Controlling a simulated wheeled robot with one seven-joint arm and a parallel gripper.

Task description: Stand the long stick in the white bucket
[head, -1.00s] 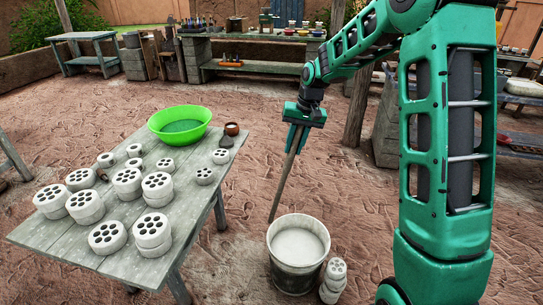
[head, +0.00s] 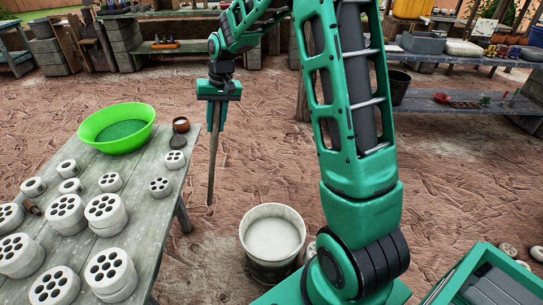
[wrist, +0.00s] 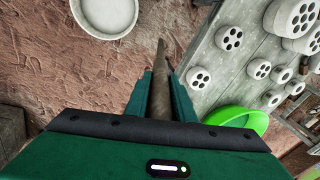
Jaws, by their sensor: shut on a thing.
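My gripper (head: 218,99) is shut on the long stick (head: 212,165), a thin brown wooden rod. In the wrist view the stick (wrist: 160,68) runs away between the two green fingers (wrist: 160,95). The white bucket (head: 272,240) stands on the ground to the right of and nearer than the stick. The stick is apart from it. In the wrist view the bucket (wrist: 104,14) is at the top left. Its inside looks pale.
Benches with goods stand along the back. Bare earth lies between the table and the bucket.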

